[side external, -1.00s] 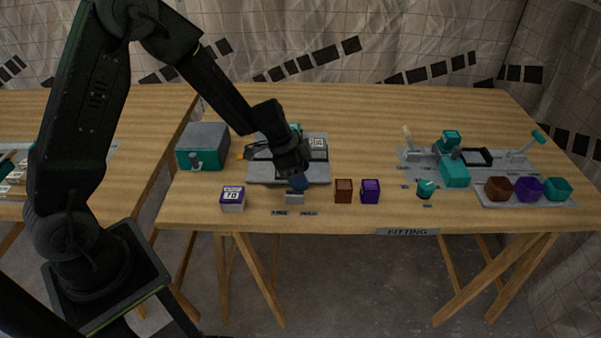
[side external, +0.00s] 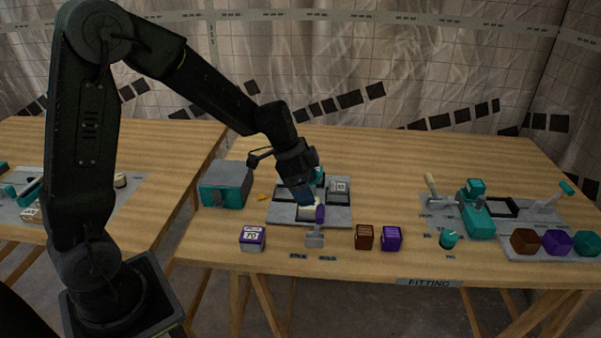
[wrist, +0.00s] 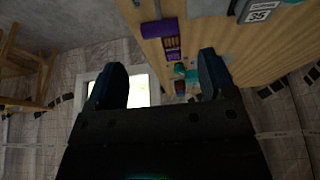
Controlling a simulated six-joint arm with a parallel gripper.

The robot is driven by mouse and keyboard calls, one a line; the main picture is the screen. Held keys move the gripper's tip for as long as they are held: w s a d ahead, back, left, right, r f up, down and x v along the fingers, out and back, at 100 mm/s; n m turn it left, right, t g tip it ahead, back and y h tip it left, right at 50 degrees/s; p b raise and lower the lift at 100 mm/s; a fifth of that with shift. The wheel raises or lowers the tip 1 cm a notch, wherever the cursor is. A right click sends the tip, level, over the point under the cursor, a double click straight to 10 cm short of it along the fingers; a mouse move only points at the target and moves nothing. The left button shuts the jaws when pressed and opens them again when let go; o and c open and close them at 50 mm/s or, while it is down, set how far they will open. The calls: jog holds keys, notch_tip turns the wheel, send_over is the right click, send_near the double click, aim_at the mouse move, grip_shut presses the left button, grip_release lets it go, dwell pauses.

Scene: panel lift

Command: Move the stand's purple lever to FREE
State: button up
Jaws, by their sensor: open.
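The purple lever (side external: 320,214) stands up from a small grey stand (side external: 314,239) near the table's front edge, leaning slightly right. Two small dark labels lie in front of the stand, too small to read surely. My gripper (side external: 305,196) is just above and left of the lever's top, apparently apart from it. In the wrist view my gripper (wrist: 160,82) has its blue fingers wide apart with nothing held. A purple cylinder, seemingly the lever's grip (wrist: 159,28), shows beyond the fingers, not between them.
A numbered purple-and-white block (side external: 252,238) stands left of the stand. A brown block (side external: 363,237) and a purple block (side external: 391,239) stand right. A grey tray (side external: 290,213) lies behind, with a teal box (side external: 225,186) to its left.

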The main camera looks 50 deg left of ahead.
jog(key=v, duration=0.3)
jog(key=shift+s+a+r, duration=0.1)
jog(key=shift+r, duration=0.25)
